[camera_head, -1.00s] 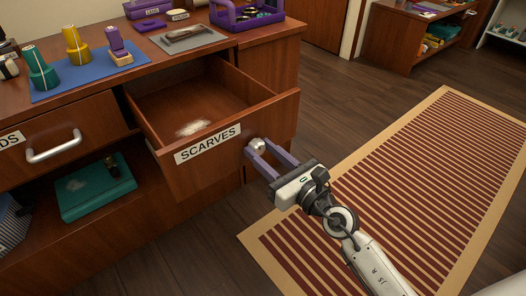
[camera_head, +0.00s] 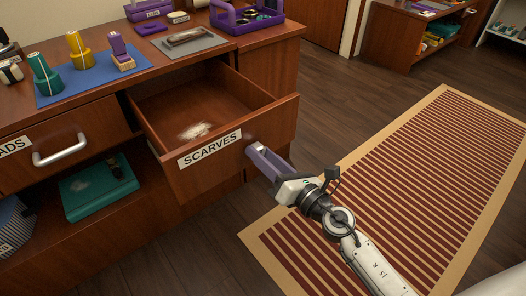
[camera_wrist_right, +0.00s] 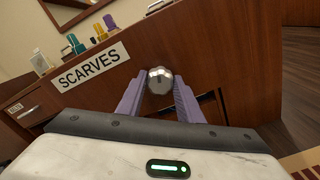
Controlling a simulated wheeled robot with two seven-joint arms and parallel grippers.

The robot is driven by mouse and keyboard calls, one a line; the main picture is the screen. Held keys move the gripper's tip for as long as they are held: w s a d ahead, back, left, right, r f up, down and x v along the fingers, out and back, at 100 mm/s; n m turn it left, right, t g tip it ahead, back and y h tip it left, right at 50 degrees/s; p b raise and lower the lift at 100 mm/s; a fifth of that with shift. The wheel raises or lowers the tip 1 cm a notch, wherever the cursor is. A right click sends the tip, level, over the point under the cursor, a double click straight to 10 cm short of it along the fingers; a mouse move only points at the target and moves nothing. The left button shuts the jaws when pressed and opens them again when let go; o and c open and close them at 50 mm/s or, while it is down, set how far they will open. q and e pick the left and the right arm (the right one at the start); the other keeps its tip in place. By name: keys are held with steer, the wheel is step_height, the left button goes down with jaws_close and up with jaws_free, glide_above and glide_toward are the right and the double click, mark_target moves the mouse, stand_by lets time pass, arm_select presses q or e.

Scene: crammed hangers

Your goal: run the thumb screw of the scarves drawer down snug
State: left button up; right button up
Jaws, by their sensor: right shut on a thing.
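The scarves drawer (camera_head: 228,165) stands pulled open, with a white SCARVES label (camera_head: 210,148) on its front. In the right wrist view the thumb screw (camera_wrist_right: 160,80), a round shiny metal knob, sits on the drawer front to the right of the label. My right gripper (camera_head: 256,152) is shut on the thumb screw, with one purple finger on each side of it in the right wrist view (camera_wrist_right: 160,92). In the head view the fingers hide the knob. How far the screw is run in cannot be told. My left gripper is not in view.
Inside the drawer lies a pale patch (camera_head: 195,130). A closed drawer with a handle (camera_head: 60,150) is at left. A striped rug (camera_head: 420,180) lies at right.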

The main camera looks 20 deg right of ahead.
arm_select(q)
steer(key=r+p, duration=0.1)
steer(key=p, duration=0.3)
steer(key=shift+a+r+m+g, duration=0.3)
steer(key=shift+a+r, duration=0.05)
arm_select(e)
steer(key=m, duration=1.2)
steer(key=shift+m, duration=0.3)
arm_select(q)
steer(key=shift+p, duration=0.3)
arm_select(e)
steer(key=o, duration=1.1)
steer(key=shift+c, duration=0.2)
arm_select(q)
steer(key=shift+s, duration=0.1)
